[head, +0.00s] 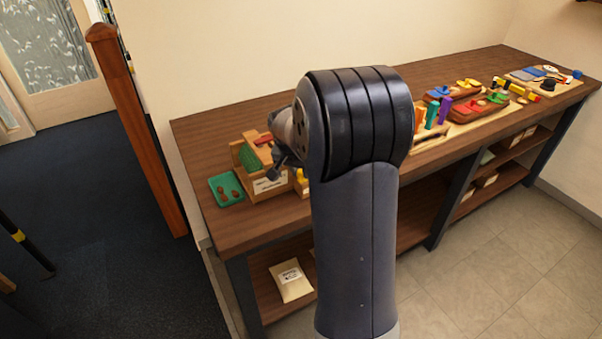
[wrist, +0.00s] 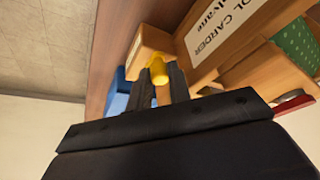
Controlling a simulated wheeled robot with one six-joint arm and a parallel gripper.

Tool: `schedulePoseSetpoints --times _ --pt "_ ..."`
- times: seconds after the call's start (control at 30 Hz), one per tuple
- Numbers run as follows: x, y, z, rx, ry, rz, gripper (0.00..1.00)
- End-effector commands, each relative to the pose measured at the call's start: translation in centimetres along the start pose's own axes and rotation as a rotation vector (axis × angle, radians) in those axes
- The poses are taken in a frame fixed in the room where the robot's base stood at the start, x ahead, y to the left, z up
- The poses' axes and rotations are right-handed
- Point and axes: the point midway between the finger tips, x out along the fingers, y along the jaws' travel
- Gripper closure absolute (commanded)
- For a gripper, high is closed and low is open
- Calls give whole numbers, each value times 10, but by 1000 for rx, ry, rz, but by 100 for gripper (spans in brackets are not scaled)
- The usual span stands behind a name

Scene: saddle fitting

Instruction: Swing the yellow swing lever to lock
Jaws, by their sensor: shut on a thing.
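The yellow swing lever (wrist: 158,72) shows in the wrist view between the fingertips of my gripper (wrist: 160,84). The dark fingers are shut on its rounded yellow end. The lever stands beside a wooden block on the side of the wool carder (wrist: 215,30), a wooden box with a white label. In the head view the wool carder (head: 266,188) sits near the left end of the bench, with a bit of yellow (head: 301,175) by its right side. My arm hides much of that side and my fingertips there. The lever's lower part is hidden by my gripper.
A green tray (head: 227,189) with brown lumps lies left of the carder. Several coloured fittings and boards (head: 468,106) fill the right of the wooden bench (head: 225,133). A blue object (wrist: 118,92) is close to my gripper in the wrist view.

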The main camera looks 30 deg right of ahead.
Motion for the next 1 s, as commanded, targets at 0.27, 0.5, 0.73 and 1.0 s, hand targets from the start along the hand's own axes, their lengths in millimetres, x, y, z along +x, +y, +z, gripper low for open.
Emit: schedulePoseSetpoints --times 0.27,0.5,0.73,1.0 --pt "0 0 0 1 0 -2 78" --pt "0 -1 0 0 1 -3 60" --pt "-1 -2 0 -1 2 -6 60" --pt "-3 -1 0 -33 2 -22 60"
